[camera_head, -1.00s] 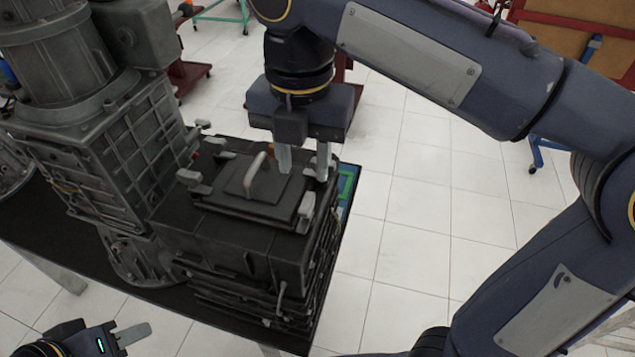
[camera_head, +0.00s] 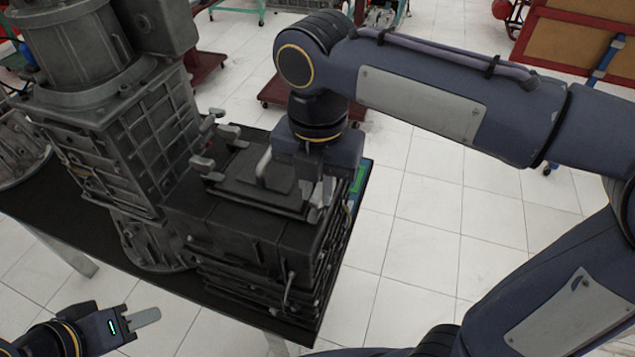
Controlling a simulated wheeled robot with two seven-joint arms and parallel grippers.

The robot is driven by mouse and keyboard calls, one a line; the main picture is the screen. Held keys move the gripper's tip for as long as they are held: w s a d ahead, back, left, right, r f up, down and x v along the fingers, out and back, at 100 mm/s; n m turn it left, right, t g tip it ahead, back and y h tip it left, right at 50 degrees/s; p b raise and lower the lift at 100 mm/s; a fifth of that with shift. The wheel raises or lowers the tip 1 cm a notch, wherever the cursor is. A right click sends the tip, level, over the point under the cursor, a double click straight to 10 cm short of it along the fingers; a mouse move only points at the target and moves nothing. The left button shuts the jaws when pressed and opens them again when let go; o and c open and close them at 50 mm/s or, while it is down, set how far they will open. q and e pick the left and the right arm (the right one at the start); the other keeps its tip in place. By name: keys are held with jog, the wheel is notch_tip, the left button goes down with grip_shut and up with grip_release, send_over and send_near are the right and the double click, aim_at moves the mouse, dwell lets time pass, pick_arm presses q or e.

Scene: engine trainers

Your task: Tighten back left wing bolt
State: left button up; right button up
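A dark box with a flat lid (camera_head: 250,190) and a grey upright handle (camera_head: 266,168) stands on the black table. Grey wing bolts show at the lid's left edge, one nearer (camera_head: 205,165) and one farther back (camera_head: 231,134). Another wing bolt is at the near right corner, partly merged with my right gripper's fingers. My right gripper (camera_head: 319,190) points down at that corner; its fingers are close to or around the bolt, and their gap and contact are unclear. My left gripper (camera_head: 145,317) is low at the left, away from the box, with only one finger clearly seen.
A tall grey engine casing (camera_head: 125,140) stands directly left of the box. The black table (camera_head: 60,222) ends just right of the box. White tiled floor lies beyond, with a red stand (camera_head: 570,50) at the far right.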

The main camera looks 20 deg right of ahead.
grip_shut()
jog(key=m+p, duration=0.1)
jog(key=m, duration=0.2)
jog(key=shift+r+m, duration=0.1)
jog(key=shift+m, duration=0.3)
jog(key=m+p, duration=0.1)
jog(key=m, duration=0.3)
jog(key=shift+w+m+p, duration=0.15)
jog(key=shift+m+p, duration=0.15)
jog(key=m, duration=0.4)
jog(key=shift+w+m+p, duration=0.1)
jog(key=shift+m+p, duration=0.2)
jog(key=shift+p, duration=0.1)
jog(key=m, duration=0.4)
jog(key=shift+m+p, duration=0.3)
jog(key=shift+m, duration=0.1)
